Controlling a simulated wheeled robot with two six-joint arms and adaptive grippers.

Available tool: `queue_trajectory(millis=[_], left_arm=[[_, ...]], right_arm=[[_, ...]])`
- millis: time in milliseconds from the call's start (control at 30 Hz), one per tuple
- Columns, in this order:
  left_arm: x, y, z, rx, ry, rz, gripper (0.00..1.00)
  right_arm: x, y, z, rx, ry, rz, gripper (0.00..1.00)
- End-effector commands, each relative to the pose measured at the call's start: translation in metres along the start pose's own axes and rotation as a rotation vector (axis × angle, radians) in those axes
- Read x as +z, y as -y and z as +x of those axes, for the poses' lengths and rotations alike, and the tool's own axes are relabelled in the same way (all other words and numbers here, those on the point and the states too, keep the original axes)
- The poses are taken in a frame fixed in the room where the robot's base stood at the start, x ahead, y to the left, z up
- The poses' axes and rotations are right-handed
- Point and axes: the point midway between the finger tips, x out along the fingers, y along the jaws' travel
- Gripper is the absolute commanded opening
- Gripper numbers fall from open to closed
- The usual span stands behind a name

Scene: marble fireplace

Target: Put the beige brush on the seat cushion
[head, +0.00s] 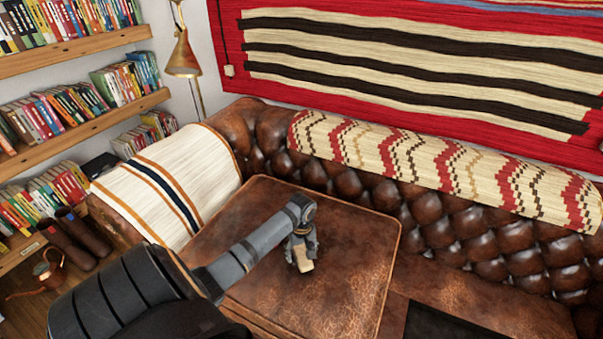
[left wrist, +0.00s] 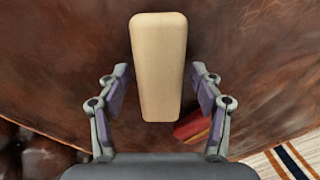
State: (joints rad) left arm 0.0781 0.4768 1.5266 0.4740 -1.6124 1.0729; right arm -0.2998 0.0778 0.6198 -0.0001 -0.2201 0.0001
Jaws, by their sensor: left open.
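The beige brush (head: 304,264) is a pale, rounded block at my left gripper (head: 300,246), over the brown leather seat cushion (head: 345,225). In the left wrist view the brush (left wrist: 158,60) lies lengthwise between the two spread fingers, with a gap on each side. The left gripper is open and not gripping it. The brush appears to rest on the leather, though its underside is hidden. My right gripper is not in view.
A small red and yellow item (left wrist: 193,128) shows partly behind the brush. A striped throw (head: 175,185) covers the left armrest, and a patterned blanket (head: 440,165) lies along the tufted backrest. Bookshelves (head: 85,115) stand at left.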

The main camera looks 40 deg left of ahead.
Motion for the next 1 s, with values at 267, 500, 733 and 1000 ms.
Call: queue_trajectory(millis=[267, 500, 733, 1000], left_arm=[[-0.001, -0.001, -0.072, 0.003, -0.003, 0.002, 0.66], [-0.001, 0.000, -0.106, 0.002, -0.001, 0.001, 0.66], [0.000, -0.001, -0.110, 0.002, 0.000, 0.000, 0.66], [0.000, 0.000, -0.110, 0.002, 0.000, 0.000, 0.66]], right_arm=[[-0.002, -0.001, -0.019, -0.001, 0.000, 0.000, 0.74], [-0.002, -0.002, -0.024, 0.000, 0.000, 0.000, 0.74], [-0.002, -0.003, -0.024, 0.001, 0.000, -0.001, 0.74], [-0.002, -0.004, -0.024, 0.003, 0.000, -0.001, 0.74]])
